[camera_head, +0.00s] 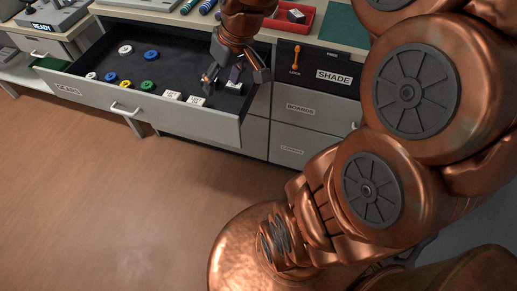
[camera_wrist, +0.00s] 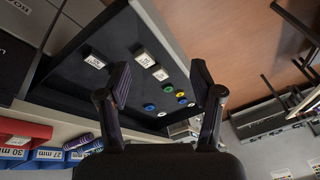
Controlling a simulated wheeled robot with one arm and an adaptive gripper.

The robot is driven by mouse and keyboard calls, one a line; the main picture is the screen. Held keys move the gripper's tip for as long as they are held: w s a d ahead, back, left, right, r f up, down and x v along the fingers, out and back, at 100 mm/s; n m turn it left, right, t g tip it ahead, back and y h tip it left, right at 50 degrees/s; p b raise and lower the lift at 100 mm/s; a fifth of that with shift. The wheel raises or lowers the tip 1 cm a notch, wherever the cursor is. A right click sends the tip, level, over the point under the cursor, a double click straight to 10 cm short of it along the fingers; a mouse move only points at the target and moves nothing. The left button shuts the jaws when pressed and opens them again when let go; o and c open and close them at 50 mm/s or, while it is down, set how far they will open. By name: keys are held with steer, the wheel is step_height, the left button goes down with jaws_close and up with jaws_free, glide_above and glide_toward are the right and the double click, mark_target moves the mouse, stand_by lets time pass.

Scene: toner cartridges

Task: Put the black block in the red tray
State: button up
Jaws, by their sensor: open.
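My gripper (camera_head: 236,78) is open and empty over the right part of an open drawer (camera_head: 180,117). In the wrist view its fingers (camera_wrist: 160,70) stand wide apart with nothing between them. Blocks with white labelled tops lie in the drawer: one (camera_head: 172,95), another (camera_head: 196,101), and one (camera_head: 234,87) close under my gripper. In the wrist view, a labelled block (camera_wrist: 95,60) with dark sides lies left of the fingers. The red tray (camera_head: 272,27) is on the counter behind my gripper and holds a small dark block (camera_head: 296,16) with a pale top. I cannot tell which block is the task's black one.
Blue (camera_head: 151,55), yellow (camera_head: 126,84), green (camera_head: 147,85) and white (camera_head: 125,49) discs lie in the drawer. A green mat (camera_head: 343,28) lies right of the tray. The drawer's middle is mostly clear.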

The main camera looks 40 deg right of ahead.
steer(key=s+a+f+g+h, duration=0.1)
steer(key=s+a+f+g, duration=0.1)
steer(key=s, duration=0.8)
steer(key=s+a+f+m+g+h, duration=0.1)
steer(key=s+a+f+g, duration=0.1)
steer(key=s, duration=0.8)
steer(key=shift+s+a+f+g, duration=0.3)
steer(key=shift+a+f, duration=0.05)
steer(key=shift+a, duration=0.4)
steer(key=shift+r, duration=0.1)
step_height(320, 180, up, 4)
steer(key=p, duration=0.4)
